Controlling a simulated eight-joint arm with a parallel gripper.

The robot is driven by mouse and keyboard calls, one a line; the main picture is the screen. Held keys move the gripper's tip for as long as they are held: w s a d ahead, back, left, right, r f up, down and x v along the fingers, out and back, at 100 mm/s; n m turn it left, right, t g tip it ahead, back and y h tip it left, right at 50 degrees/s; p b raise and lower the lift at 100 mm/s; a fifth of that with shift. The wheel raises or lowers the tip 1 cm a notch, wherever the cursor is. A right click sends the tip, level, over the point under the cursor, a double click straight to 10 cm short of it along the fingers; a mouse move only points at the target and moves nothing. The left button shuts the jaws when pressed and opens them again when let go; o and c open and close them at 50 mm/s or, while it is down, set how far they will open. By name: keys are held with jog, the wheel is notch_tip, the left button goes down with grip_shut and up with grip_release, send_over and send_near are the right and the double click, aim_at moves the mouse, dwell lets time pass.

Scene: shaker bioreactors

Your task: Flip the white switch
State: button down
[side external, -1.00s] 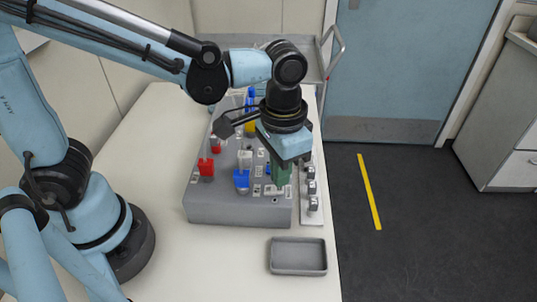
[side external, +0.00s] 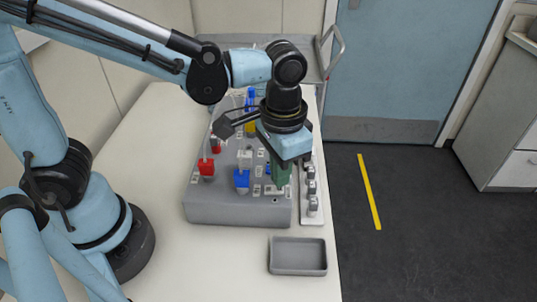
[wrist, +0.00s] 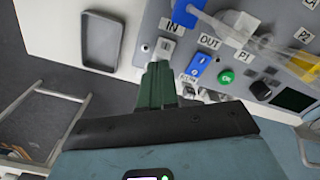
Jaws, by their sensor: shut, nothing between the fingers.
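A small white switch-like piece (wrist: 166,47) sits on a pale plate near the front edge of the grey bioreactor box, beside the IN label. My gripper (side external: 281,182) is over the box's front right corner, pointing down. Its green fingers are shut and empty. In the wrist view the fingertips (wrist: 158,66) are right at the white piece; I cannot tell whether they touch it. In the side view my gripper partly hides this spot.
The grey box (side external: 235,212) carries red and blue connectors, tubes and a green button (wrist: 226,76). A white strip with several grey blocks (side external: 312,217) stands along its right side. An empty grey tray (side external: 298,270) lies in front. The table at front left is clear.

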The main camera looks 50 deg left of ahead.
aim_at(280, 189)
jog(key=shift+f, duration=0.85)
dwell(0.4)
jog(key=shift+r, duration=3.55)
jog(key=a+n+t, duration=0.1)
jog(key=a+t, duration=0.1)
jog(key=a, duration=0.3)
jog(key=a+f+n+t, duration=0.1)
jog(key=a+t, duration=0.1)
jog(key=a, duration=0.3)
jog(key=a+n+t, duration=0.1)
jog(key=a+t, duration=0.2)
jog(key=a, duration=0.2)
jog(key=shift+f, duration=0.15)
